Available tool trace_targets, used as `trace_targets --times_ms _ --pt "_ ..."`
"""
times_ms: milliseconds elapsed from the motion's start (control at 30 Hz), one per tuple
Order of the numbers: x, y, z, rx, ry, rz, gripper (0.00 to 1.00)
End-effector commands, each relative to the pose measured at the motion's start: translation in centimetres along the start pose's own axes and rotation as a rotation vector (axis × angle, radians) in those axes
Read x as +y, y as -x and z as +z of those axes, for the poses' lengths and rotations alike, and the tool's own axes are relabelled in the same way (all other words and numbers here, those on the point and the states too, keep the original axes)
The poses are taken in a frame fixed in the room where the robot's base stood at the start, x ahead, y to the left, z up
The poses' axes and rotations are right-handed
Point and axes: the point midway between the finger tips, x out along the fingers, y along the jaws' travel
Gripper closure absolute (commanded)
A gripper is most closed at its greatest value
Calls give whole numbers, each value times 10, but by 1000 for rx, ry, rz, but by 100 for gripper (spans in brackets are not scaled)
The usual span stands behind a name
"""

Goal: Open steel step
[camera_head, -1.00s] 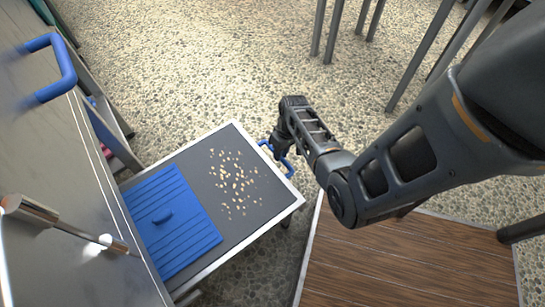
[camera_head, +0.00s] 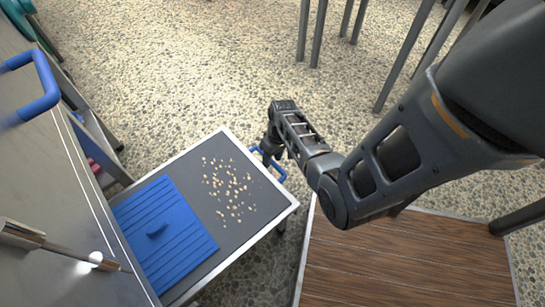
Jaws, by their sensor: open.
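The steel step looks to be the pulled-out drawer-like steel tray (camera_head: 283,215) at the cabinet's lower front. It has a pale rim and a dark inside. A ribbed blue panel (camera_head: 165,245) with a small grip lies in its near left part, and several small tan bits (camera_head: 228,190) lie scattered on the dark part. A blue bar handle (camera_head: 280,174) is on its outer end. My gripper (camera_head: 267,152) is open and points down at the handle's upper end. The fingertips are partly hidden, so I cannot tell whether they touch the handle.
The steel cabinet (camera_head: 70,200) fills the left, with another blue handle (camera_head: 45,88) on it. A brown wooden platform (camera_head: 405,265) stands at the lower right. Grey posts (camera_head: 312,35) rise at the top. Speckled floor (camera_head: 190,70) is clear beyond the tray.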

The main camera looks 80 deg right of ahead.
Motion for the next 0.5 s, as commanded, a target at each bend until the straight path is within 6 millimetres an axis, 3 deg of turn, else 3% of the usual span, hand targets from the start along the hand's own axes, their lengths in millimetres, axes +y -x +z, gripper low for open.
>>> trace_targets --times_ms 500 --pt "0 70 0 0 -1 0 56"
